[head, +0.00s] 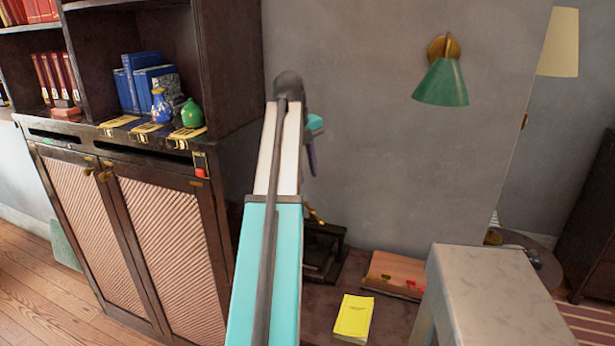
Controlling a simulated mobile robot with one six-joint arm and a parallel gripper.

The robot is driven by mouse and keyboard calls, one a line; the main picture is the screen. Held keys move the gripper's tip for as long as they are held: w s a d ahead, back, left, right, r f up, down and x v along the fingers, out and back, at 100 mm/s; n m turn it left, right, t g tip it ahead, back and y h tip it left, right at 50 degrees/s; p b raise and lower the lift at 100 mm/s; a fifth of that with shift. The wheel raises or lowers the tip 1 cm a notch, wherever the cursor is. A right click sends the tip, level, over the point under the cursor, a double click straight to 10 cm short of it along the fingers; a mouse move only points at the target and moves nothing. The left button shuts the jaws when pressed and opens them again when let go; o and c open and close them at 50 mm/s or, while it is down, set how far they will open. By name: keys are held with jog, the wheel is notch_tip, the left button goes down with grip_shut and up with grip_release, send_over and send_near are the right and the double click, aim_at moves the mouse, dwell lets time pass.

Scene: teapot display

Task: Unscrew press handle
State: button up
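A dark, frame-like object that looks like the press (328,243) stands low behind my arm, on a brown surface. Its left part is hidden by my arm. A small brass-coloured piece (317,216) shows at its top and may be the press handle. Most of that piece is hidden or too small to make out. My teal and white arm rises through the middle of the view. A narrow purple part at its far end, likely my gripper (312,158), points down above the press, apart from it. Its fingers are too small and covered to read.
A dark cabinet (220,235) stands close on the left, with blue books (135,82), a blue vase (161,106) and a green vase (192,113). A yellow booklet (354,317), a wooden box (396,272) and a grey block (490,285) are at the lower right. A green lamp (442,83) juts from the wall.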

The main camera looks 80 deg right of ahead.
jog(key=d+f+m+h+p, duration=0.1)
jog(key=p, duration=0.3)
jog(key=shift+f+p, duration=0.2)
jog(key=shift+p, duration=0.15)
jog(key=p, duration=0.2)
jog(key=shift+p, duration=0.35)
jog(key=p, duration=0.5)
jog(key=shift+a, duration=0.35)
jog(key=a+r+y+p, duration=0.1)
jog(key=p, duration=0.5)
jog(key=shift+r, duration=0.15)
